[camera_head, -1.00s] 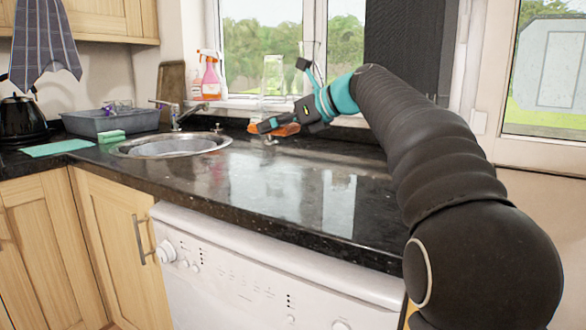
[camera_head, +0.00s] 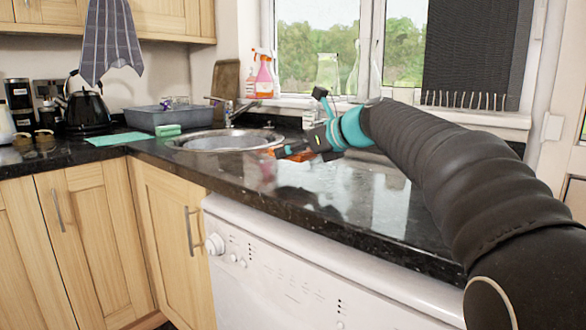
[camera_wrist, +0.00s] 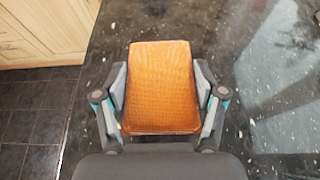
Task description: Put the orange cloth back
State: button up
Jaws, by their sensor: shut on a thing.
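The orange cloth (camera_wrist: 161,88) is a folded, textured rectangle between the two fingers of my gripper (camera_wrist: 161,92) in the wrist view. My gripper is shut on it, with a finger against each side. In the head view my gripper (camera_head: 292,152) is over the dark granite worktop, right of the sink, and only a sliver of the orange cloth (camera_head: 273,151) shows beside it. The wrist view shows the worktop's front edge to the left of the cloth. I cannot tell the exact height above the worktop.
The round sink (camera_head: 225,141) is left of my gripper. A green cloth (camera_head: 118,139), a green sponge (camera_head: 168,130) and a grey basin (camera_head: 172,117) lie beyond it. Spray bottles (camera_head: 264,77) stand by the window. The granite worktop (camera_head: 240,180) in front is clear.

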aim_at(294, 175)
jog(key=shift+f+b, duration=0.55)
jog(key=shift+f, duration=1.4)
jog(key=shift+f, duration=0.1)
jog(key=o, duration=1.2)
jog(key=shift+o, duration=0.2)
jog(key=shift+r, duration=0.2)
jog(key=v, duration=1.1)
jog(key=shift+s+d+r, duration=0.2)
jog(key=shift+s+d, duration=0.05)
